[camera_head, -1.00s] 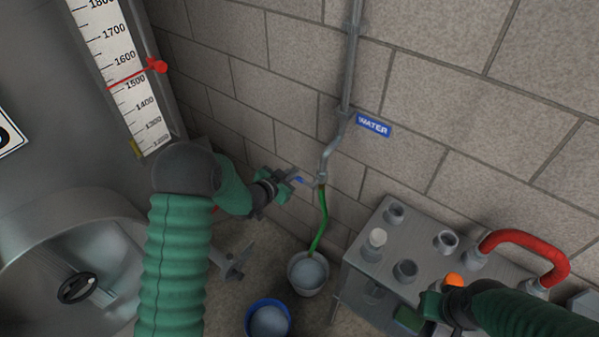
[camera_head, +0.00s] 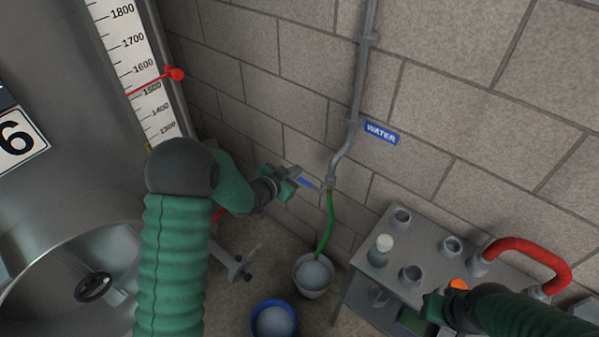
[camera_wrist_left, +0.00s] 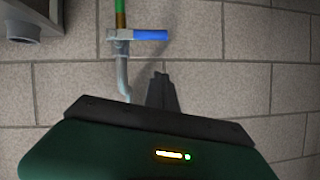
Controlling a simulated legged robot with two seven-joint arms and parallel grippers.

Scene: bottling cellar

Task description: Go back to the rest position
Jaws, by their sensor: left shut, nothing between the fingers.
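My left gripper (camera_head: 295,172) comes in from the left in the head view, near the wall tap. In the left wrist view its fingers (camera_wrist_left: 161,92) are together and empty. The tap's blue lever (camera_head: 306,183) is just beside the fingertips in the head view. In the left wrist view the blue lever (camera_wrist_left: 150,35) lies across the pipe, with a visible gap to the fingers. My right gripper (camera_head: 437,307) is at the lower right, over the front of the metal bench. Its fingers are too unclear to read.
A green hose (camera_head: 328,228) runs from the tap into a pale bucket (camera_head: 313,290). A blue-rimmed bucket (camera_head: 274,305) stands nearby. The bench (camera_head: 424,248) carries several cups and a red curved hose (camera_head: 533,251). A large steel tank (camera_head: 60,125) with a level scale fills the left.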

